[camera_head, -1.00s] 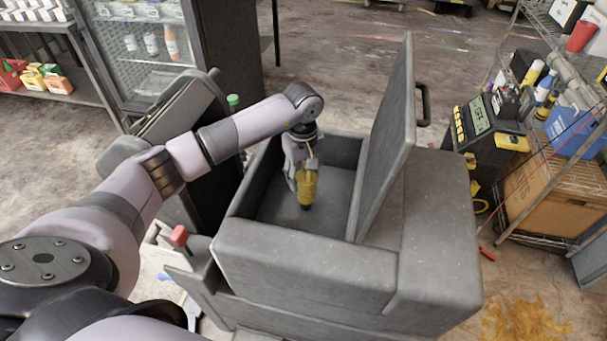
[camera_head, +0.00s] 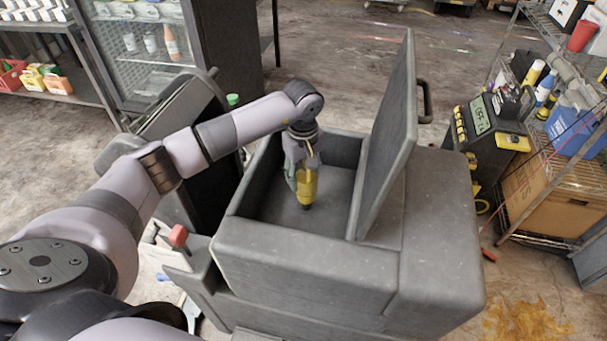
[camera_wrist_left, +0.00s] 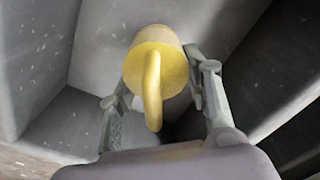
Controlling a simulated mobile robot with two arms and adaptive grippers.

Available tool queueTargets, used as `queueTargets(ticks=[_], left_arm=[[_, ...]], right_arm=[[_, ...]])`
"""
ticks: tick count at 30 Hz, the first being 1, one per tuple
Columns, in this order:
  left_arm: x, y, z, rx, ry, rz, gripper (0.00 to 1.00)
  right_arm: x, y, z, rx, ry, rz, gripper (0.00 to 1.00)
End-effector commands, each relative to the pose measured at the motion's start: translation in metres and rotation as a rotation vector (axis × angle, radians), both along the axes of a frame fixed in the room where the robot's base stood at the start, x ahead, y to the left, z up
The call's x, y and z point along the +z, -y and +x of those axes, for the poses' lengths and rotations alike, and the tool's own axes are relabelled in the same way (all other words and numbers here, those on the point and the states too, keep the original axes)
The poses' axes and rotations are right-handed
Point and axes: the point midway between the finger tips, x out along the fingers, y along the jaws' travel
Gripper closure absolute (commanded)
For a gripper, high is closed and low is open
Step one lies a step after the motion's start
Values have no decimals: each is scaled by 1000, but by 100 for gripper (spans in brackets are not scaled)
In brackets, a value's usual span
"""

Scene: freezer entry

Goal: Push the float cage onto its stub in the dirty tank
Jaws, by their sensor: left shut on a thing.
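The yellow float cage (camera_head: 307,186) is upright inside the open grey tank (camera_head: 300,262). My left gripper (camera_head: 303,172) is shut on the cage and points down into the tank. In the left wrist view the cage (camera_wrist_left: 158,62) shows its round top and a curved yellow handle between the two fingers (camera_wrist_left: 165,95). A small dark piece shows at the cage's lower end, close to the tank floor. The stub cannot be made out, and I cannot tell whether the cage touches anything below it. My right gripper is not in view.
The tank's raised lid (camera_head: 388,135) stands close to the right of my left gripper. A black device with a display (camera_head: 487,125) and a wire shelf (camera_head: 560,165) stand further right. A glass-door cabinet (camera_head: 150,50) is behind at left.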

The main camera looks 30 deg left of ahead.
Motion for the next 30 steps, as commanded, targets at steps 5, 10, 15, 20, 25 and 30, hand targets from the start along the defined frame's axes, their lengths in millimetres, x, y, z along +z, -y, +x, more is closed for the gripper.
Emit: queueTargets(ticks=[5,10,15,20,25,30], left_arm=[[0,0,0,0,1,-1,83],[-1,0,0,0,1,-1,83],[-5,0,0,0,1,-1,83],[-9,0,0,1,1,-1,83],[-13,0,0,1,1,-1,83],[-17,0,0,1,1,-1,83]], right_arm=[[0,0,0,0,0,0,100],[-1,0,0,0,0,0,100],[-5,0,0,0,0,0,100],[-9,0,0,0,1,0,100],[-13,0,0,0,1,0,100],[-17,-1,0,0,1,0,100]])
